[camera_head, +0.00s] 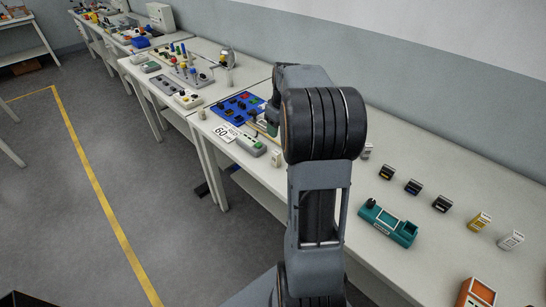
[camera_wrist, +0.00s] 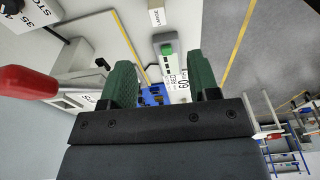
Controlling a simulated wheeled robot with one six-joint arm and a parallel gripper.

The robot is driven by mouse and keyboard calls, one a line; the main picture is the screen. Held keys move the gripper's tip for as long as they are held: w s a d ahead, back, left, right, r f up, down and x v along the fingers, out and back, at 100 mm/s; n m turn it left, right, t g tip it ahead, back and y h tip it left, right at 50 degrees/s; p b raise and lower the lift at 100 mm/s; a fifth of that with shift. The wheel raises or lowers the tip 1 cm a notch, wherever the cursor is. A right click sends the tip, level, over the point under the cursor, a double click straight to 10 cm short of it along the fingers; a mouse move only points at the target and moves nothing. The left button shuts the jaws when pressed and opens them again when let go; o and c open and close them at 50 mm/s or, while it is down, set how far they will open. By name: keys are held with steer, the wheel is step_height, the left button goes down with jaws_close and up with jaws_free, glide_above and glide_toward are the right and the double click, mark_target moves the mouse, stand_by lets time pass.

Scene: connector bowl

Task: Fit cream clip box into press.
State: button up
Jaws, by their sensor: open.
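A small cream box (camera_head: 277,158), which seems to be the clip box, stands near the table's front edge. It also shows at the top of the wrist view (camera_wrist: 157,14). A teal fixture (camera_head: 388,223) with a knob and an open recess lies on the right part of the table; it may be the press, but I cannot be sure. My gripper (camera_wrist: 158,68) is open, its two green fingers apart with nothing held between them. The cream box shows beyond the fingertips, apart from them.
A blue board (camera_head: 238,107), a "60" sign (camera_head: 226,132) and a grey-green device (camera_head: 250,143) sit left of my arm. Several small boxes, including a yellow one (camera_head: 480,221), line the right side. An orange box (camera_head: 477,293) is at front right. Table around the teal fixture is clear.

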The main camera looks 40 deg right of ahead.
mark_target(276, 152)
steer(key=f, duration=0.7)
steer(key=shift+w+d+f, duration=0.15)
steer(key=shift+w+f, duration=0.2)
steer(key=shift+w+f+p, duration=0.2)
steer(key=shift+f+p, duration=0.05)
steer(key=shift+f, duration=0.7)
steer(key=shift+w+f+p, duration=0.15)
steer(key=shift+f+p, duration=0.05)
steer(key=shift+f, duration=0.8)
steer(key=shift+w+f+p, duration=0.2)
steer(key=shift+f+p, duration=0.05)
steer(key=shift+f, duration=0.7)
jaws_close()
